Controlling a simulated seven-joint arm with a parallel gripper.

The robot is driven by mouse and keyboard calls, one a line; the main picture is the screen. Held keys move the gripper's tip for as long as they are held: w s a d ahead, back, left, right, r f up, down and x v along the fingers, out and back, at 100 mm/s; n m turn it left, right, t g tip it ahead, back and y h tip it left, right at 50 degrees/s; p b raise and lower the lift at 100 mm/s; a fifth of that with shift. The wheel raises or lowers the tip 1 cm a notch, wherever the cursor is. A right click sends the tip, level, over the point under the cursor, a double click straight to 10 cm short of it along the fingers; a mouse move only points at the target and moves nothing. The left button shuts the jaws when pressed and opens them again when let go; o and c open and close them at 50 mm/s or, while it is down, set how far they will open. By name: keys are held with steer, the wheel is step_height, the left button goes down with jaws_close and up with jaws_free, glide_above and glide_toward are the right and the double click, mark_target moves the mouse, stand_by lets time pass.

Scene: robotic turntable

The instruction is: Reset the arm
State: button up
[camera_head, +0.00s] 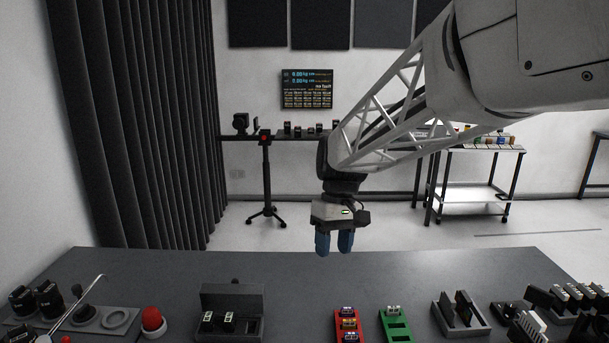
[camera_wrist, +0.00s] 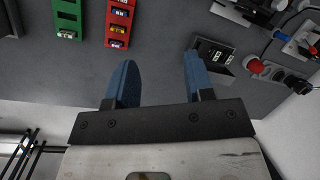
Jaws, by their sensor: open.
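My gripper (camera_head: 334,243) hangs from my arm, pointing down above the far part of the grey table (camera_head: 300,268). Its two blue fingers are apart with nothing between them. In the wrist view the open fingers (camera_wrist: 160,85) show against the bare tabletop. The gripper is clear of every object on the table.
A red tray (camera_head: 338,315) and a green tray (camera_head: 385,322) hold small parts. An open dark box (camera_head: 256,300) stands left of them. A red button (camera_head: 152,318) and dark round items are at the left. A grey slotted holder (camera_head: 440,316) is at the right.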

steer(key=s+d+f+m+t, duration=0.1)
steer(key=s+d, duration=0.3)
steer(key=s, duration=0.4)
steer(key=s+d+f+m+t, duration=0.1)
steer(key=s+d+m+t, duration=0.1)
steer(key=s, duration=0.6)
steer(key=s+d+f+m+t+h, duration=0.1)
steer(key=s+d+m+t, duration=0.1)
steer(key=s+d, duration=0.4)
steer(key=s+m, duration=0.1)
steer(key=s, duration=0.2)
steer(key=shift+d+f, duration=0.2)
steer(key=shift+f, duration=0.1)
steer(key=shift+c, duration=0.5)
stand_by(1.4)
